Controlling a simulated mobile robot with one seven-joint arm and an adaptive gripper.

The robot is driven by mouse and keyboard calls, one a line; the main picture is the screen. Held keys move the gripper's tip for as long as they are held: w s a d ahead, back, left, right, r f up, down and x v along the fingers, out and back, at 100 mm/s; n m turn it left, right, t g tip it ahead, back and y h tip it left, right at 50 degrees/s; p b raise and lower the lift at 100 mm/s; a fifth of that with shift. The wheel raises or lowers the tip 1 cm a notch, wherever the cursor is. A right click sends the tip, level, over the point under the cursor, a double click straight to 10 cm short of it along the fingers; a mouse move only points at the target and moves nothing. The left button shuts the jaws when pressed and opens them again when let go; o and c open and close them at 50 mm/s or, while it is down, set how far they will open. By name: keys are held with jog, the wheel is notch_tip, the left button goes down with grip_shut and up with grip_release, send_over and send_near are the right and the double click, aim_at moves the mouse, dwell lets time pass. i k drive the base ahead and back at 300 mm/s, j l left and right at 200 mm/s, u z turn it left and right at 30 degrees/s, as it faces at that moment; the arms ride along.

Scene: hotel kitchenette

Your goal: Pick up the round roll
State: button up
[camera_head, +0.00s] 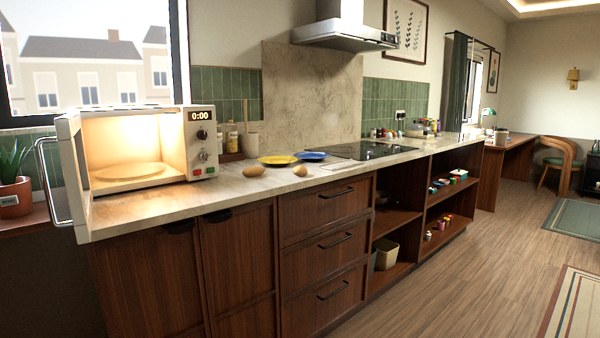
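Two small brown rolls sit on the light stone counter near its front edge. The left roll (254,171) looks wider and a little oval. The right roll (300,170) looks smaller and rounder. They lie apart, and both are too small to judge their exact shape with certainty. My gripper is not in view.
An open, lit microwave (202,150) stands left of the rolls, its door swung left. A yellow plate (277,160) and a blue plate (311,156) lie behind them. A black cooktop (365,151) is to the right. The wooden floor (470,270) before the cabinets is clear.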

aim_at(300, 171)
jog(key=i+l+u, duration=0.1)
jog(key=i+l, duration=0.15)
jog(key=i+l+u, duration=0.1)
jog(key=l, duration=0.25)
jog(key=i+l, duration=0.3)
jog(key=i+l+u, duration=0.15)
jog(key=l, duration=0.2)
jog(key=i+l+u, duration=0.1)
jog(key=i+l, duration=0.15)
jog(key=i+l+u, duration=0.1)
jog(key=l, duration=0.35)
jog(key=i+l, duration=0.2)
jog(key=l, duration=0.2)
jog(key=u, duration=0.05)
